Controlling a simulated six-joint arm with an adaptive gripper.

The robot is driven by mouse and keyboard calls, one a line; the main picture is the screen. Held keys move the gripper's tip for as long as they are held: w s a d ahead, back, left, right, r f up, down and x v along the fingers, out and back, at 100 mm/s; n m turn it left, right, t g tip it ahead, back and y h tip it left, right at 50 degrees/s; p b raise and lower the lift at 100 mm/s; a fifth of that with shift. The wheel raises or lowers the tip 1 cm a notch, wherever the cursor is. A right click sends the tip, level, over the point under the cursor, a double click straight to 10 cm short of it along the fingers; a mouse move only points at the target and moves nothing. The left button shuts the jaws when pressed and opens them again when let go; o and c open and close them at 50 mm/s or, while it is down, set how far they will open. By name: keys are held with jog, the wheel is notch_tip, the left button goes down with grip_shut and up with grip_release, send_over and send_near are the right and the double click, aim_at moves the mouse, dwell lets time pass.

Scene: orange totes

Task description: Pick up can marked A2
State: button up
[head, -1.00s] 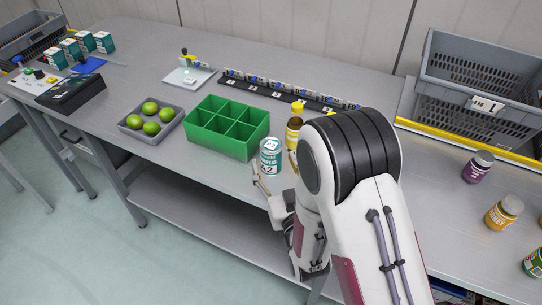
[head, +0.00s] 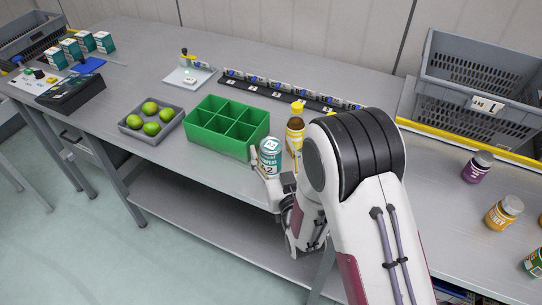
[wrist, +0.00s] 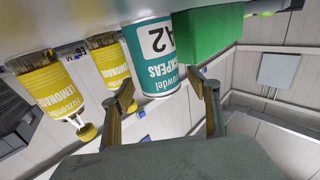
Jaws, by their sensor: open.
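The can marked A2 (head: 270,158), white and teal, stands upright near the front edge of the bench. In the wrist view, which is upside down, the A2 can (wrist: 157,58) shows its label between my fingertips. My gripper (head: 275,167) is open around the can's near side, one finger to its left and the other toward the yellow bottles. In the wrist view my gripper (wrist: 162,88) has a gap on both sides of the can, and I cannot tell whether either finger touches it. The far side of the can is hidden.
A yellow lemonade bottle (wrist: 48,84) and a second one (wrist: 109,62) stand close beside the can. A green divided box (head: 228,148) is just left of it. A grey tray of limes (head: 133,136) lies farther left. The bench's front edge is close.

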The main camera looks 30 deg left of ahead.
jog(key=c, duration=1.5)
jog(key=shift+r, duration=0.1)
jog(key=shift+r, duration=0.15)
jog(key=shift+r, duration=4.85)
